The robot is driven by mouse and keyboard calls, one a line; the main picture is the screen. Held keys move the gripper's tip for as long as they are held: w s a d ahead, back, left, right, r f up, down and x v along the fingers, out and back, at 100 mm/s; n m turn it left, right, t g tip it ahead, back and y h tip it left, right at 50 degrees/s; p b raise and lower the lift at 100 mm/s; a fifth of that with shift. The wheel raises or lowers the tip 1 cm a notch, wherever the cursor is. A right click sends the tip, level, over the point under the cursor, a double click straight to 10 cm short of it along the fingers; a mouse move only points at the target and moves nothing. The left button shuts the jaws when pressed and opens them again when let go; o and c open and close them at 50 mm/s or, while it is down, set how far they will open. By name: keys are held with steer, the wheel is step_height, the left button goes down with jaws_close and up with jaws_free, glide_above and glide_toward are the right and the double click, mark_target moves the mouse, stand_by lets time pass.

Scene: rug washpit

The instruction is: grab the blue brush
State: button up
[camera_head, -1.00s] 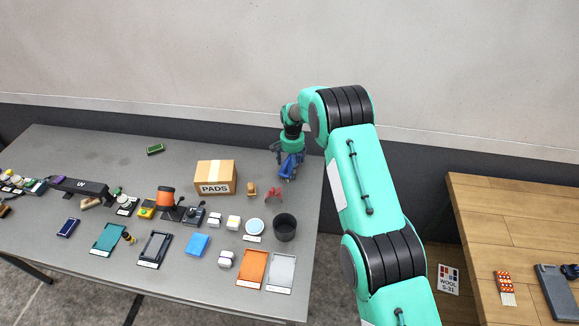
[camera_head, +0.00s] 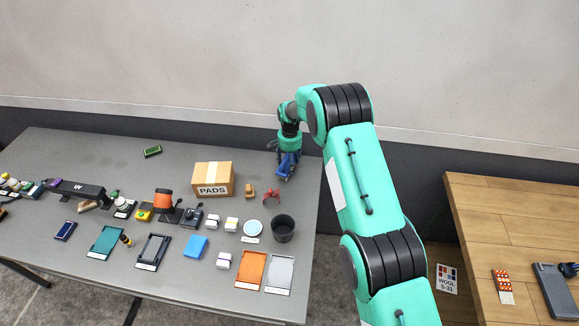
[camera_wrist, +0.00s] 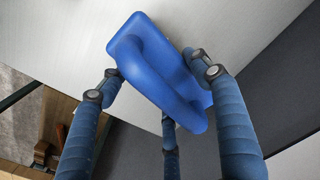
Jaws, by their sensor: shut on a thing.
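The blue brush (camera_wrist: 158,62) fills the upper middle of the wrist view, with a smooth rounded body and a raised loop handle. My gripper (camera_wrist: 160,88) has blue padded fingers, one on the left of the brush, one on the right and one below. It is shut on the brush. In the head view my gripper (camera_head: 287,166) points down at the back right of the grey table. There the brush blends with the blue fingers and I cannot tell it apart. Its underside is hidden, so I cannot tell whether it touches the table.
A red forked item (camera_head: 271,196), a small tan block (camera_head: 249,191) and a dark round bin (camera_head: 283,229) stand in front of my gripper. A PADS box (camera_head: 213,180) is to the left. The table's right edge is close. A wooden table (camera_head: 500,215) stands at right.

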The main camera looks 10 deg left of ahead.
step_height(320, 180, up, 2)
steer(key=shift+r, duration=0.1)
steer(key=s+d, duration=0.2)
steer(key=s, duration=0.3)
steer(key=s+d+r, duration=0.1)
steer(key=s+d, duration=0.1)
steer(key=s, duration=0.3)
steer(key=s+d, duration=0.1)
steer(key=s, duration=0.3)
steer(key=shift+s+d+r, duration=0.2)
steer(key=shift+s+d, duration=0.2)
